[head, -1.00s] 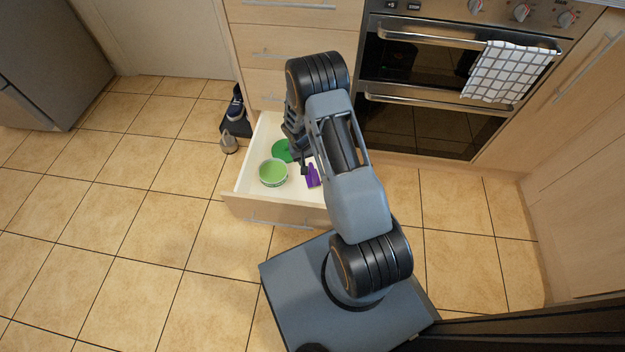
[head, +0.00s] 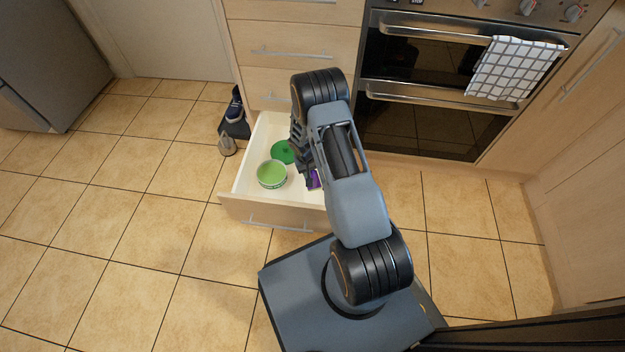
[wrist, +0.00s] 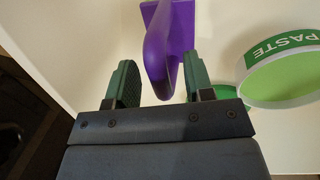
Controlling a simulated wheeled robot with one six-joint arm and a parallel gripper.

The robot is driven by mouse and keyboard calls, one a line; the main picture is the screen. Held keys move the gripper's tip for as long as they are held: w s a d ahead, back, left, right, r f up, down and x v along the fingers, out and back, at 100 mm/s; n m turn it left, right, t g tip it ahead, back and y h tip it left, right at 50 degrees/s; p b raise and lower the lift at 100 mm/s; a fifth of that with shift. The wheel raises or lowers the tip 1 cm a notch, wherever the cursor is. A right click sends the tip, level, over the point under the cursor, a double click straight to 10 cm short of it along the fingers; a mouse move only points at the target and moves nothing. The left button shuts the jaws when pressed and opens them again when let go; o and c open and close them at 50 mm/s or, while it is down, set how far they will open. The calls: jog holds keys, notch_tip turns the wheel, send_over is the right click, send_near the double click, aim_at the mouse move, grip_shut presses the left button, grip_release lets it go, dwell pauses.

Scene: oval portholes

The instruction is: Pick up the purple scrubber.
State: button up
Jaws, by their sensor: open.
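The purple scrubber (head: 314,180) lies in the open bottom drawer (head: 262,212), mostly hidden behind my arm in the head view. In the wrist view the purple scrubber (wrist: 168,40) shows a curved handle that reaches down toward the space between my fingers. My gripper (wrist: 158,84) is open, with one green-padded finger on each side of the handle's lower end. I cannot tell whether the left finger touches it; a gap shows there. In the head view my gripper (head: 306,178) is over the drawer and partly hidden by my arm.
A green and white bowl labelled "PASTE" (head: 271,174) stands in the drawer left of the scrubber; it is close to my right finger in the wrist view (wrist: 285,75). A green disc (head: 283,152) lies behind it. An oven (head: 435,90) is at right.

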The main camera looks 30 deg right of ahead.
jog(key=shift+c, duration=0.5)
grip_shut()
notch_tip(320, 180, up, 10)
jog(key=p, duration=0.4)
